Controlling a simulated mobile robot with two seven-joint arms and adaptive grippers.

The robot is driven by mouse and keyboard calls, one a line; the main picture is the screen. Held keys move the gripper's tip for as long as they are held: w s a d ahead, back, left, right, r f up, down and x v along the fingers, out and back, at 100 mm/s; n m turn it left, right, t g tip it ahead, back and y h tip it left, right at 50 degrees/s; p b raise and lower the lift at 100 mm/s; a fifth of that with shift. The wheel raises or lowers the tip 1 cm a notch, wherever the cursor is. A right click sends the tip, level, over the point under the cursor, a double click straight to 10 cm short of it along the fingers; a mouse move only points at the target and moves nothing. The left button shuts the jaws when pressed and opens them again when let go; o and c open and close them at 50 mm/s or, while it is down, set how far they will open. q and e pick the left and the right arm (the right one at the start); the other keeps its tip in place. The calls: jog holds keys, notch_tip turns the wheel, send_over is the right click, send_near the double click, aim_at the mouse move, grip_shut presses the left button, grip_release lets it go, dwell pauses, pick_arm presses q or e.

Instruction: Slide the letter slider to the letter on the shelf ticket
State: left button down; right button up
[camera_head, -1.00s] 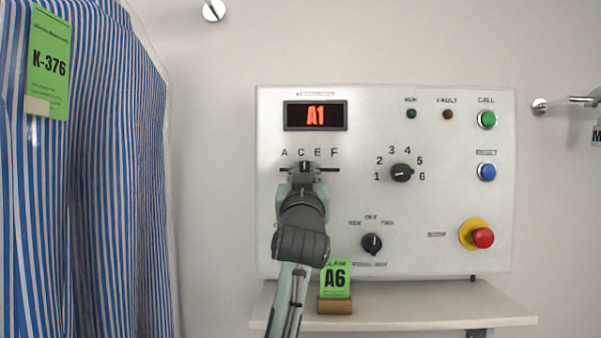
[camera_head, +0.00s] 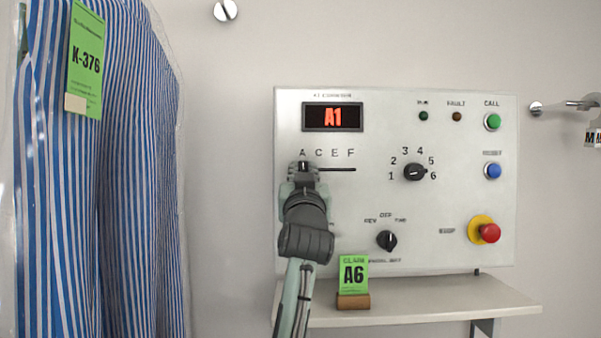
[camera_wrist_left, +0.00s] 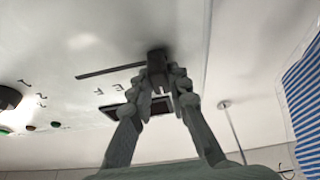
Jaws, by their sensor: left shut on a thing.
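The shelf ticket (camera_head: 353,276) is green and reads A6; it stands in a wooden block on the shelf. The letter slider's slot (camera_head: 338,170) runs under the letters A, C, E, F on the white panel. My left gripper (camera_head: 304,168) is at the slot's left end, under the letter A. In the left wrist view its fingers are shut on the dark slider knob (camera_wrist_left: 157,66), with the slot running off to the left. The gripper mostly hides the knob in the head view. The display (camera_head: 333,117) reads A1. My right gripper is not in view.
The number dial (camera_head: 414,172) and a lower mode knob (camera_head: 386,241) are on the panel. Green and blue buttons and a red stop button (camera_head: 489,232) are at its right. A striped garment (camera_head: 120,190) with a K-376 tag hangs at the left.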

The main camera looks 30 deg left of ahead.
pick_arm(q)
jog(key=shift+s+a, duration=0.1)
jog(key=shift+a, duration=0.1)
jog(key=c, duration=1.5)
grip_release()
jog(key=shift+s+a, duration=0.1)
jog(key=shift+o, duration=0.3)
jog(key=v, duration=1.2)
